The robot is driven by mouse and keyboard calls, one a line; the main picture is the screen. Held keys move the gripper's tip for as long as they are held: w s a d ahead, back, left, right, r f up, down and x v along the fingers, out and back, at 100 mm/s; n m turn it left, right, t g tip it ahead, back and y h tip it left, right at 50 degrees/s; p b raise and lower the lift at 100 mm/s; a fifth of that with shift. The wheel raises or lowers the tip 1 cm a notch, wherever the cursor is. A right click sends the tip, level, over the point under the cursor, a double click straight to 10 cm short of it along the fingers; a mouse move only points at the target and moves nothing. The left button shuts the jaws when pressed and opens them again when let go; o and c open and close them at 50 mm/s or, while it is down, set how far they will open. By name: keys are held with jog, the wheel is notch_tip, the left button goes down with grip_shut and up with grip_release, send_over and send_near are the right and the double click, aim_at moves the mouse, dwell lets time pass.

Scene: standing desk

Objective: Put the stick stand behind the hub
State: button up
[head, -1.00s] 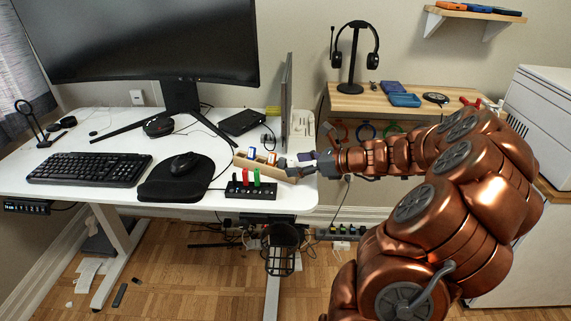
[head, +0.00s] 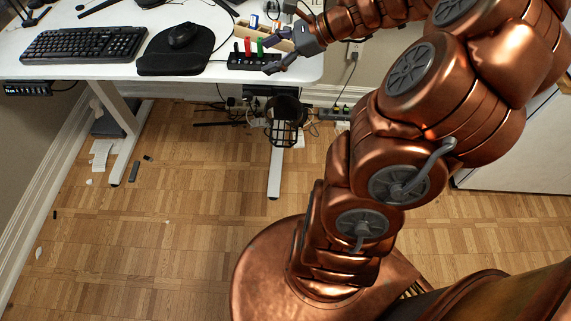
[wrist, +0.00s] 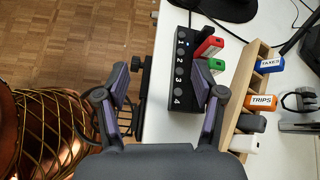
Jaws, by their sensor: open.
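The stick stand (wrist: 236,112) is a narrow wooden holder with labelled sticks in it, including a blue TAXES stick (wrist: 268,62) and an orange TRIPS stick (wrist: 261,101). It also shows in the head view (head: 241,31), just beyond the hub, partly hidden by my gripper. The black hub (wrist: 181,85) has numbered buttons and red and green sticks plugged in; in the head view the hub (head: 244,60) lies near the desk's front edge. My gripper (wrist: 160,70) is open and empty. Its right finger overlaps the hub in the wrist view; its left finger is over the floor.
A mouse pad with a mouse (head: 182,36) and a keyboard (head: 84,44) lie left of the hub. A grey clamp-like object (wrist: 299,101) is right of the stand.

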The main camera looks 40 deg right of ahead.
jog(key=s+a+f+n+g+h, duration=0.1)
jog(key=s+a+n+g, duration=0.3)
jog(key=s+a+n, duration=0.3)
jog(key=s+a+f+n+g+h, duration=0.1)
jog(key=s+a+f+n+g, duration=0.25)
jog(key=a, duration=0.65)
jog(key=s+d+n+g+h, duration=0.1)
jog(key=s+n+g+h, duration=0.2)
jog(key=s+n, duration=0.9)
jog(key=s+h, duration=0.3)
jog(key=shift+d+n, duration=0.35)
jog(key=shift+d, duration=0.05)
jog(key=shift+s, duration=0.1)
